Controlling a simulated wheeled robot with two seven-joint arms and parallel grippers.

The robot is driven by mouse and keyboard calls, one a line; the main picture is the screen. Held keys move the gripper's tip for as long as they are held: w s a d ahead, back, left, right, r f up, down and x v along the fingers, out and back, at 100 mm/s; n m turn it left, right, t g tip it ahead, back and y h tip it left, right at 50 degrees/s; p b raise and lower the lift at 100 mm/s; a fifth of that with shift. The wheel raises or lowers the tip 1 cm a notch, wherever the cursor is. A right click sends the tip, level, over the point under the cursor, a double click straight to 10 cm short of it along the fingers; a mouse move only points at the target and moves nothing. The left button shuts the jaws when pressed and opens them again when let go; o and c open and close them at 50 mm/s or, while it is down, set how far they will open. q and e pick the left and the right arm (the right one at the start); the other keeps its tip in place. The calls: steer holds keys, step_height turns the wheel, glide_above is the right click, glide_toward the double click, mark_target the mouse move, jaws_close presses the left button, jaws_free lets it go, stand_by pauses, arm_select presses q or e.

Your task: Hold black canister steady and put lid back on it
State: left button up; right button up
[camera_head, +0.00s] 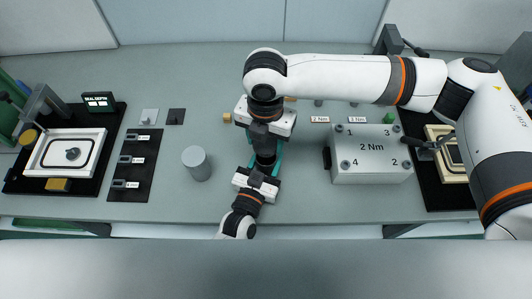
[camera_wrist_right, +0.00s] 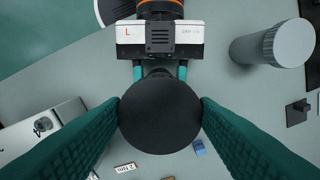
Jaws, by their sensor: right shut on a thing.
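The lid (camera_wrist_right: 160,115) is a black round disc, seen from above between the teal fingers of my right gripper (camera_wrist_right: 160,108), which is shut on it. In the head view my right gripper (camera_head: 265,138) points down over the black canister (camera_head: 265,160). My left gripper (camera_head: 262,172) reaches in from the front, its teal fingers on both sides of the canister. It also shows at the top of the right wrist view (camera_wrist_right: 160,72), with a dark body between its fingers. The lid hides most of the canister there. I cannot tell whether lid and canister touch.
A grey cylinder (camera_head: 196,163) stands to the left. A metal box marked 2 Nm (camera_head: 371,172) stands to the right. A black mat (camera_head: 114,180) with small parts and a white framed panel (camera_head: 45,165) lie farther left. The table between cylinder and grippers is clear.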

steer(key=shift+f, duration=1.65)
steer(key=shift+f, duration=0.1)
steer(key=shift+f, duration=0.8)
steer(key=shift+f, duration=0.6)
